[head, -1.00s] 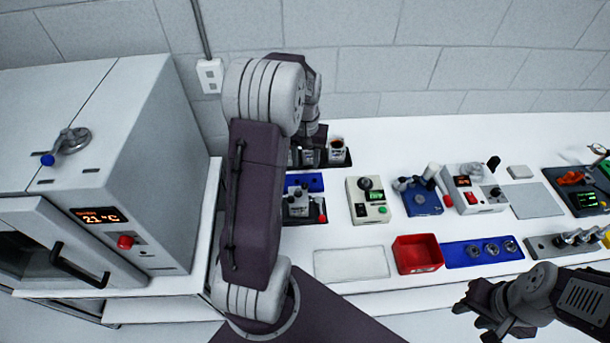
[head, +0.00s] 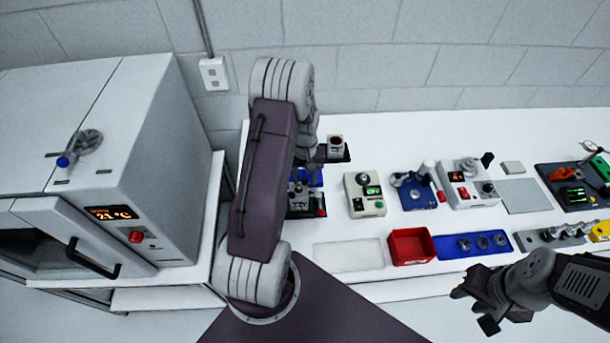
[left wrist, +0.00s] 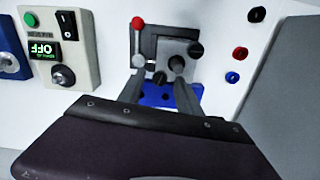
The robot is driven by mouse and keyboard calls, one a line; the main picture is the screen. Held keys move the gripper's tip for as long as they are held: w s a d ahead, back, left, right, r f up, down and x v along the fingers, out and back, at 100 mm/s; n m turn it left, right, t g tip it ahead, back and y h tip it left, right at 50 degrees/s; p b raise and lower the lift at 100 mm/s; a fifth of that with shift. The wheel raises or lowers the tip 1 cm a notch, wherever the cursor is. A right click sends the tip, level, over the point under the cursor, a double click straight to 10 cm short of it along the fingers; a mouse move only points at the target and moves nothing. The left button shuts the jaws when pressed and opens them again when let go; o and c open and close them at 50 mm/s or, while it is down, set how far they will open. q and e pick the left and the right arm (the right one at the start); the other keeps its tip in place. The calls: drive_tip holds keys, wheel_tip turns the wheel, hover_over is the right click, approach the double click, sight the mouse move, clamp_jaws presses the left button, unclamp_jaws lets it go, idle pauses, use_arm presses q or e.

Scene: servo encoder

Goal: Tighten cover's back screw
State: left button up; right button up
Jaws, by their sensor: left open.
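In the left wrist view a grey servo housing with a square cover (left wrist: 179,48) sits on a blue base (left wrist: 157,95). Dark round screw heads or knobs show around the cover, and a red-tipped lever (left wrist: 137,24) stands at its left. My left gripper (left wrist: 160,82) is open, its two grey fingers reaching toward the cover's near edge; whether they touch anything I cannot tell. In the head view this fixture (head: 302,198) is partly hidden behind my left arm, which also hides my left gripper. My right gripper (head: 476,303) hangs at the lower right, over the bench front, away from the fixture.
A control box with a green display (head: 364,194) stands right of the fixture. A red bin (head: 411,247), a blue tray with round parts (head: 440,246) and other devices line the bench. A white oven-like cabinet (head: 160,150) stands at the left. A pale mat (head: 348,256) is empty.

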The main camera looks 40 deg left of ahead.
use_arm(q)
clamp_jaws()
drive_tip(key=shift+m, duration=0.3)
drive_tip(key=m, duration=0.3)
drive_tip(key=shift+m, duration=0.3)
drive_tip(key=m, duration=0.4)
drive_tip(key=shift+m, duration=0.3)
drive_tip(key=m, duration=0.4)
drive_tip(key=shift+b, duration=0.3)
drive_tip(key=shift+r+m, duration=0.1)
drive_tip(key=shift+m, duration=2)
drive_tip(key=shift+w, duration=0.1)
